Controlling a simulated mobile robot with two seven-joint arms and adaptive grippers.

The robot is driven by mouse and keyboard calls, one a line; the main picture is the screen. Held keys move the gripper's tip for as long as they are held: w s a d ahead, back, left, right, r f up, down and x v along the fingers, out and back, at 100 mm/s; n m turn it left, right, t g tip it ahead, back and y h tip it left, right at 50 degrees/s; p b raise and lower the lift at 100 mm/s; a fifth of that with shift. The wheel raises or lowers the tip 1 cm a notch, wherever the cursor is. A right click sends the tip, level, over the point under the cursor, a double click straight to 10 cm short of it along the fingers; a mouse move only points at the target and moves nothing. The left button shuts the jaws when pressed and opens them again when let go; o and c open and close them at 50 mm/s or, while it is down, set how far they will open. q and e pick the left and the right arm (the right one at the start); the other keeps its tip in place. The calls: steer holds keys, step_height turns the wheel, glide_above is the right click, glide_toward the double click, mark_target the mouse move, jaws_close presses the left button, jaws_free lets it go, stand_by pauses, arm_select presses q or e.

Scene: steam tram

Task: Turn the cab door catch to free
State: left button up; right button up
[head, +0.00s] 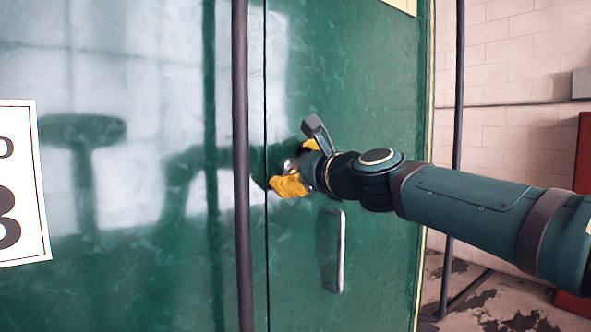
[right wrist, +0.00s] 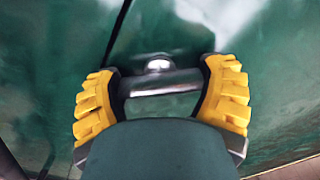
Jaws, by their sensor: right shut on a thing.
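The cab door (head: 370,90) is glossy green, with a dark vertical seam at its left edge. The catch (right wrist: 165,84) is a silver bar with a round boss, mounted close to that seam. My right gripper (head: 292,172) has yellow pads and is shut on the catch. In the right wrist view its fingers (right wrist: 161,68) sit at either end of the bar, which lies nearly across the picture. In the head view the fingers hide most of the catch. My left gripper is not in view.
A silver vertical pull handle (head: 338,250) sits on the door below my right wrist. A dark vertical rail (head: 241,120) stands just left of the seam. Another dark rail (head: 459,90) stands to the right, before a pale brick wall (head: 520,70). A white number plate (head: 22,185) is far left.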

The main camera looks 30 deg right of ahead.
steer(key=n+b, duration=0.1)
steer(key=n, duration=0.4)
steer(key=shift+f+n, duration=0.1)
steer(key=shift+n, duration=0.2)
steer(key=shift+n+b, duration=0.65)
steer(key=shift+n, duration=1.45)
steer(key=o, duration=1.2)
steer(key=s, duration=1.2)
steer(key=shift+d, duration=0.45)
